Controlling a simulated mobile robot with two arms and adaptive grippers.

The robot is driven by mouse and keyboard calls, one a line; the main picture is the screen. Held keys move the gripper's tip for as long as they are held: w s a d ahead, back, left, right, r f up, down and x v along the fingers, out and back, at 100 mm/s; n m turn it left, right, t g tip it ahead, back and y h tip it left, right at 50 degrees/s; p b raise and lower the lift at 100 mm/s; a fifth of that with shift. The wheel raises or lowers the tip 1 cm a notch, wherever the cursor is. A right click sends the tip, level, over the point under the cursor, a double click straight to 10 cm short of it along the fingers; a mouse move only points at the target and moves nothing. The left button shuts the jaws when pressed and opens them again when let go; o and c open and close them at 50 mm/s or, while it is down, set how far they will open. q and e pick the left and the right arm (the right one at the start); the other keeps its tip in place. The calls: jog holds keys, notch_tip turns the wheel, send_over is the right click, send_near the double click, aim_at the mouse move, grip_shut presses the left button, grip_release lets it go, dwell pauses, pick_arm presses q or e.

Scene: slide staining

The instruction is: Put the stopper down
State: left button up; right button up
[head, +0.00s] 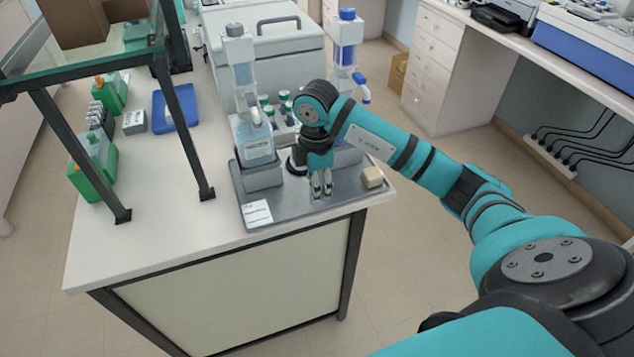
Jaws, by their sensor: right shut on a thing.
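My right gripper (321,188) points down over the front part of the grey metal tray (290,205), at the near end of the white bench. Its fingers are close together, shut on the stopper, which is too small and too covered by the fingers to make out. I cannot tell whether the fingertips or the stopper touch the tray. My left gripper is not in view.
Behind is a grey box (275,60). A dark-framed glass shelf (90,75), green boxes and a blue tray (176,108) are left.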

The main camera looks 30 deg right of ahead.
jog(key=w+d, duration=0.1)
jog(key=w, duration=0.1)
jog(key=shift+w+d+f, duration=0.15)
jog(key=shift+w+d, duration=0.2)
jog(key=shift+d, duration=0.05)
notch_tip(320, 180, down, 3)
jog(key=shift+s+r+p, duration=0.1)
jog(key=shift+r+p, duration=0.1)
jog(key=shift+p, duration=0.6)
jog(key=shift+f, duration=0.4)
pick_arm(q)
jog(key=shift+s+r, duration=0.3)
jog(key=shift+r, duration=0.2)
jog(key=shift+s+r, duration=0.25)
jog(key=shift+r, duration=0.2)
pick_arm(e)
jog(key=shift+f, duration=0.1)
jog(key=shift+f, duration=0.15)
jog(key=o, duration=0.8)
jog(key=shift+c, duration=0.2)
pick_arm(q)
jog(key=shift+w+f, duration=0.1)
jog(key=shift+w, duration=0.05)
